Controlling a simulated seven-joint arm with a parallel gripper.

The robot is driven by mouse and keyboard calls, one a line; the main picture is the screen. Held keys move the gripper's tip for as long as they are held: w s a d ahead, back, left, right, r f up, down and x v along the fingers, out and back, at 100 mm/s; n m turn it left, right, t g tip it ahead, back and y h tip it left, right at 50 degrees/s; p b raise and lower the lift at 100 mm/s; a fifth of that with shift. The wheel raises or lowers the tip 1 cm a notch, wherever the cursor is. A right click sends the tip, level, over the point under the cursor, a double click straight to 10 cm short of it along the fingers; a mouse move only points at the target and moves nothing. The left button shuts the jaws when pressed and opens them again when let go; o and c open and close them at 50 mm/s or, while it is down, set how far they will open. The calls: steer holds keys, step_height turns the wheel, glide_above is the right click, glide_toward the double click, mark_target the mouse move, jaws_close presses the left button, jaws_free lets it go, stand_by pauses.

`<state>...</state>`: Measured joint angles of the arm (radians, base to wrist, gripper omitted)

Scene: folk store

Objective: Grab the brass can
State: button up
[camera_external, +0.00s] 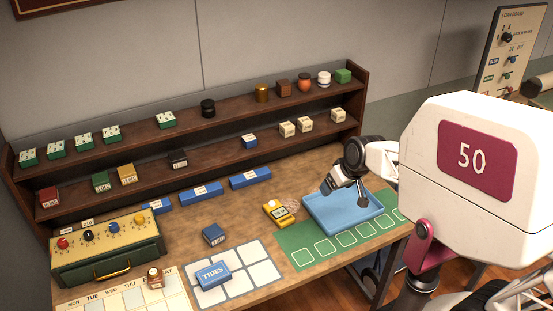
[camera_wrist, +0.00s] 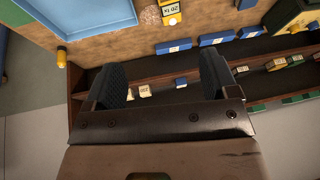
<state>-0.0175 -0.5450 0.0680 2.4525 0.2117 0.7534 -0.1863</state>
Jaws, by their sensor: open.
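The brass can (camera_external: 262,93) is a small golden cylinder standing upright on the top shelf at the back, between a black jar and a brown wooden block. I cannot make it out in the wrist view. My gripper (camera_external: 345,192) is above the blue tray (camera_external: 318,226), to the right of and nearer than the can, well apart from it. In the wrist view my gripper (camera_wrist: 163,78) has its two dark fingers wide apart with nothing held between them.
The two-tier wooden shelf (camera_external: 190,164) holds several small boxes and jars. An orange jar (camera_external: 305,82) and a wooden block (camera_external: 284,88) stand right of the can. A green dial box (camera_external: 105,250) sits at the left. The desk middle has bare patches.

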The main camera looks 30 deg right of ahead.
steer(key=w+a+r+t, duration=0.2)
steer(key=w+r, duration=0.1)
steer(key=w, duration=0.4)
steer(key=w+a+r+t+y, duration=0.1)
steer(key=w+r+t, duration=0.1)
steer(key=w+r, duration=0.35)
steer(key=w+a+r+t, duration=0.1)
steer(key=w+a+t, duration=0.1)
steer(key=w, duration=0.7)
steer(key=m+t+h, duration=0.3)
steer(key=h, duration=0.1)
glide_toward(263, 91)
steer(key=x, duration=0.4)
steer(key=shift+w+r+h, duration=0.1)
steer(key=shift+w+h, duration=0.25)
steer(key=shift+h, duration=0.15)
steer(key=shift+w+g, duration=0.1)
steer(key=shift+g, duration=0.2)
steer(key=shift+x, duration=1.25)
steer(key=shift+x, duration=2.55)
steer(key=shift+a, duration=0.1)
